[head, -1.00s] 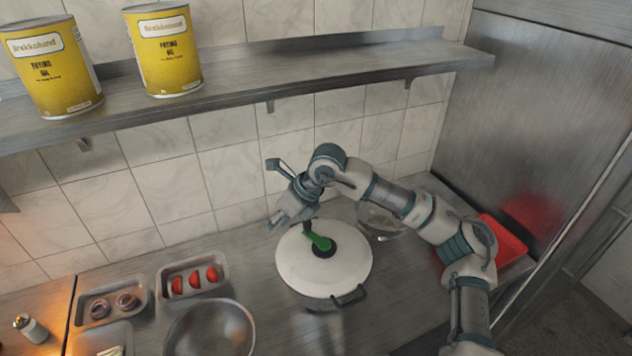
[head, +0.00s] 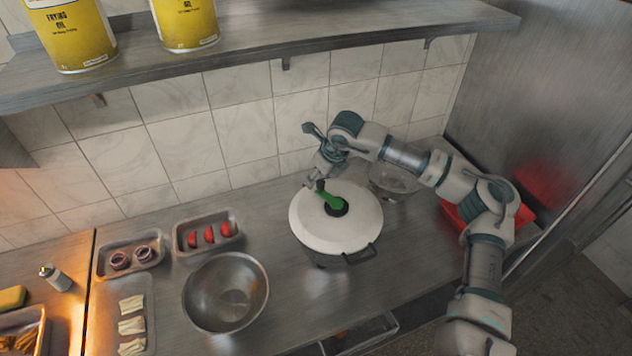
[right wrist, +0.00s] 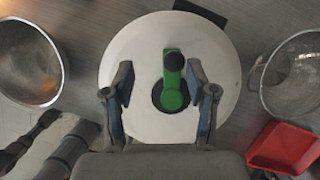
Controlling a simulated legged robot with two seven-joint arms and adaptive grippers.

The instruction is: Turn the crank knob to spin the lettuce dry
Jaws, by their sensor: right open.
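The salad spinner (head: 352,225) stands on the steel counter with its white lid on. A green crank (head: 328,200) with a dark knob (head: 320,185) sits on the lid around a black hub. My right gripper (head: 317,180) is at the far left side of the lid, near the knob. In the right wrist view the open fingers (right wrist: 160,98) stand on either side of the green crank (right wrist: 173,90), with a gap on both sides. My left gripper is not in view.
A red tray (head: 452,215) lies at the right. Trays of tomato (head: 208,250) and onion (head: 130,275) are at the left. A shelf (head: 270,50) overhangs the back.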

